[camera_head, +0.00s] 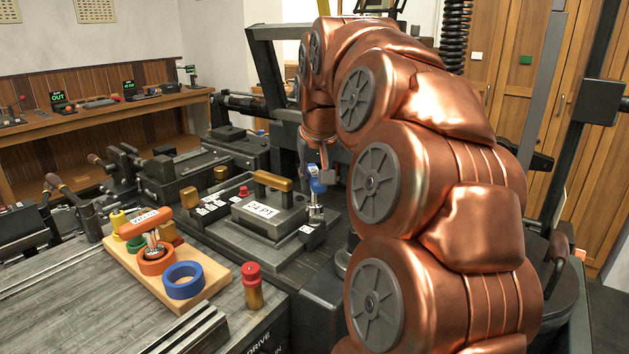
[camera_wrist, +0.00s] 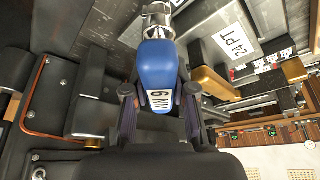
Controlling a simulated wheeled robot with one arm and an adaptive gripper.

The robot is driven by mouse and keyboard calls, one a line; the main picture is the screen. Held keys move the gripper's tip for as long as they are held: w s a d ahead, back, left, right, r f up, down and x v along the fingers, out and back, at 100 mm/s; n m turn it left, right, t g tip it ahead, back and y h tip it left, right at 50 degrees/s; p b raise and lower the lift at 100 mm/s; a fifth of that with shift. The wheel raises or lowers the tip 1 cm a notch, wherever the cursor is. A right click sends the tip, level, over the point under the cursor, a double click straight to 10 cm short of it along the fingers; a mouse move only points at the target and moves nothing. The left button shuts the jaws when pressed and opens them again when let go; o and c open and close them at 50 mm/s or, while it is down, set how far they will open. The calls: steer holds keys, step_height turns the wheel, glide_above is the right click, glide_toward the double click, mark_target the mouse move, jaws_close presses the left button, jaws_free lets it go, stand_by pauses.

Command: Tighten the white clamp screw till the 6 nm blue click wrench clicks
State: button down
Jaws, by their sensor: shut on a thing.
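The blue click wrench (camera_wrist: 165,66) has a rounded blue handle with a white label reading 6 N and a silver head (camera_wrist: 157,18). My gripper (camera_wrist: 158,92) is shut on its handle, with one dark finger on each side. In the head view the blue wrench (camera_head: 317,184) looks upright, its silver lower end (camera_head: 315,212) at the right end of the type caster's mould block (camera_head: 268,214). A small white tag (camera_head: 306,230) shows just below it. The white clamp screw itself cannot be made out; the wrench head and fixture hide that spot.
A wooden rack (camera_head: 205,262) holds coloured rings, including a blue ring (camera_head: 183,281), and an orange-handled wrench (camera_head: 145,221). A red-topped brass cylinder (camera_head: 253,287) stands right of it. The caster's wooden-handled bar (camera_head: 272,181) is left of the wrench. My copper arm fills the right.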

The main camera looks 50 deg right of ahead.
steer(key=shift+r+p, duration=0.55)
steer(key=shift+r, duration=0.85)
steer(key=shift+r, duration=0.1)
steer(key=shift+r+p, duration=1.05)
steer(key=shift+r, duration=0.9)
steer(key=c, duration=1.5)
jaws_free()
steer(key=shift+c, duration=0.2)
jaws_close()
